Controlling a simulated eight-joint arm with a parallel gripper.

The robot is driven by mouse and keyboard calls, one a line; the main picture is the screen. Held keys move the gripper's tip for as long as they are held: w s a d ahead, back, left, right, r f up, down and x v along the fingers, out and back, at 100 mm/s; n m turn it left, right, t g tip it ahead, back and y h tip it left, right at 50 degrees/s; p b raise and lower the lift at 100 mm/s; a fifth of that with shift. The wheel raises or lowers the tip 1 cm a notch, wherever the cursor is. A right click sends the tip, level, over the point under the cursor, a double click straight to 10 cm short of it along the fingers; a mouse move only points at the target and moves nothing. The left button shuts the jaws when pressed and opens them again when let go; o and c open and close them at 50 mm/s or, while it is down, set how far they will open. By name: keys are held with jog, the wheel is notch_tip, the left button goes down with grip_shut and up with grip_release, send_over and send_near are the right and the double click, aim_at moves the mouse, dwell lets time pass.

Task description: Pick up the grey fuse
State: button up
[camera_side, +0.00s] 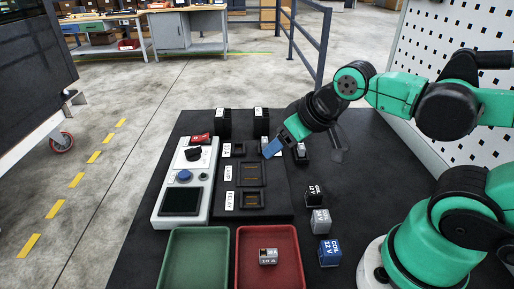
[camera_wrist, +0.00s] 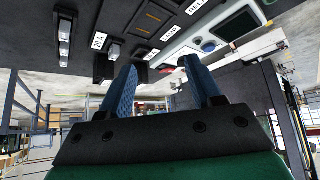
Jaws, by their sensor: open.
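A small grey block marked "10 A" (camera_side: 268,257) lies in the red tray (camera_side: 238,262). Another small grey piece (camera_side: 302,149) stands in a black holder just right of my gripper (camera_side: 271,150). In the wrist view two grey pieces show in black holders, one (camera_wrist: 113,50) near a "20 A" label and one (camera_wrist: 65,28) further left. My gripper (camera_wrist: 162,85) is open, with its blue fingers apart and nothing visible between them. The fingertips are above the black panel, and I cannot tell their exact height. In the side view the fingers hide part of the panel.
A black relay block (camera_side: 314,195), a grey cube (camera_side: 320,222) and a blue cube (camera_side: 329,252) stand in a column right of the panel. A white control box (camera_side: 183,185) is on the left. The green tray (camera_side: 198,262) is empty.

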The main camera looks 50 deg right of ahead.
jog(key=m+g, duration=0.7)
jog(key=m, duration=0.2)
send_over(301, 145)
notch_tip(301, 145, down, 6)
jog(key=shift+a+r, duration=0.1)
jog(key=shift+a, duration=0.05)
jog(key=shift+d+f, duration=0.2)
jog(key=shift+f, duration=2.8)
